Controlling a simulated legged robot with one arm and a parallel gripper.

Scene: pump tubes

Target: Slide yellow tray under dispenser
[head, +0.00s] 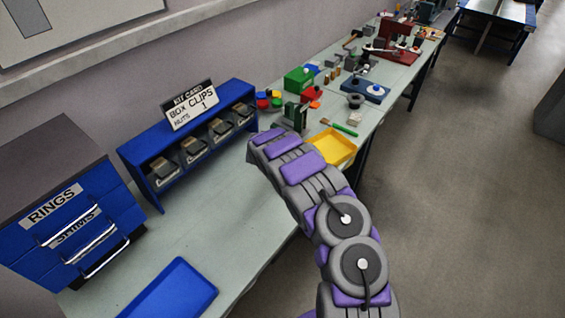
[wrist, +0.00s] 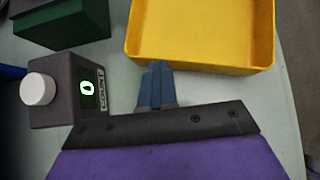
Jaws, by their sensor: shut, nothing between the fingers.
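The yellow tray (head: 342,157) lies on the workbench just right of the far end of my arm in the head view. In the wrist view, the empty yellow tray (wrist: 200,62) is at the top, with its near wall facing me. My gripper (wrist: 160,68) has its two blue fingers together and empty, with the tips right at that near wall; I cannot tell whether they touch it. My arm hides the gripper in the head view. A dark grey box (wrist: 57,108) with a white knob and a counter reading 0 stands left of the fingers. I cannot identify the dispenser for certain.
A dark green box (wrist: 65,22) stands left of the tray. A blue bin rack (head: 160,195), a blue drawer unit (head: 110,190) and a blue tray (head: 185,292) are on the near bench. A green-handled brush (head: 345,128) and several tools lie beyond. Bare bench lies left of my arm.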

